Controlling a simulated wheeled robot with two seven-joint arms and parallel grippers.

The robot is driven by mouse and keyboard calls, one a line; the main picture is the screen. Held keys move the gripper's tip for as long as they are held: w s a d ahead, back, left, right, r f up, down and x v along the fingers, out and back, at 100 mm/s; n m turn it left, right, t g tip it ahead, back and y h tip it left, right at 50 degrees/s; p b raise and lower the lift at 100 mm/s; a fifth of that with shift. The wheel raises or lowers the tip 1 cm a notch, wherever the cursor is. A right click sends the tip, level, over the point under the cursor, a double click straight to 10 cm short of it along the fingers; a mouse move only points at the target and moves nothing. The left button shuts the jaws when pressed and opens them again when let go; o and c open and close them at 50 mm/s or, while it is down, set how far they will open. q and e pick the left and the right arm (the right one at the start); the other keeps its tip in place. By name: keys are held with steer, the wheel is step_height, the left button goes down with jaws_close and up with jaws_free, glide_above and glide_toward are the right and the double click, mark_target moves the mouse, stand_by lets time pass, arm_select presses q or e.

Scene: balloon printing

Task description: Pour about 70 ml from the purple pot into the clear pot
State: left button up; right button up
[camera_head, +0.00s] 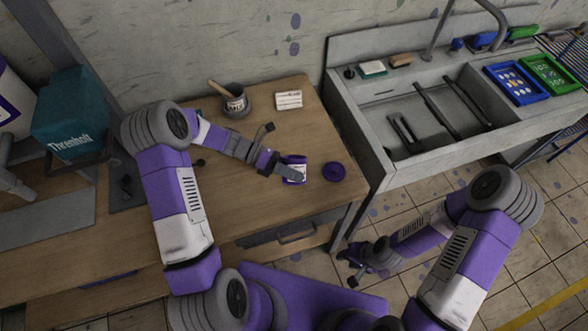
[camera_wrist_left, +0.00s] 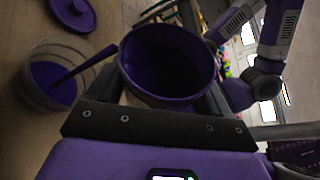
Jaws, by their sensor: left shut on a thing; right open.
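The purple pot (camera_head: 295,161) has a pale label and is held just above or on the wooden table; I cannot tell which. My left gripper (camera_head: 290,180) is shut on its sides. In the left wrist view the pot (camera_wrist_left: 168,48) shows its open mouth and dark purple inside. The clear pot (camera_wrist_left: 27,88) stands beside it at the left, with purple inside and a purple stick leaning over its rim. I cannot make out the clear pot in the head view. My right gripper (camera_head: 352,270) is open and empty, low beside the table's front.
A purple lid (camera_head: 333,172) lies on the table (camera_head: 320,125) right of the pot. A sink (camera_head: 430,115) adjoins on the right.

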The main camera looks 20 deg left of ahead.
arm_select(q)
steer(key=shift+n+g+h+p, duration=0.3)
steer(key=shift+n+g+p, duration=0.2)
steer(key=shift+n+p, duration=0.65)
stand_by(3.5)
steer(key=shift+m, duration=0.35)
steer(key=shift+m+t+p, duration=0.35)
steer(key=shift+m+t, duration=0.15)
steer(key=shift+m, duration=0.3)
steer(key=shift+w+f+m+t+y+b, duration=0.1)
steer(key=shift+m+t+y+b, duration=0.45)
steer(key=shift+m, duration=0.65)
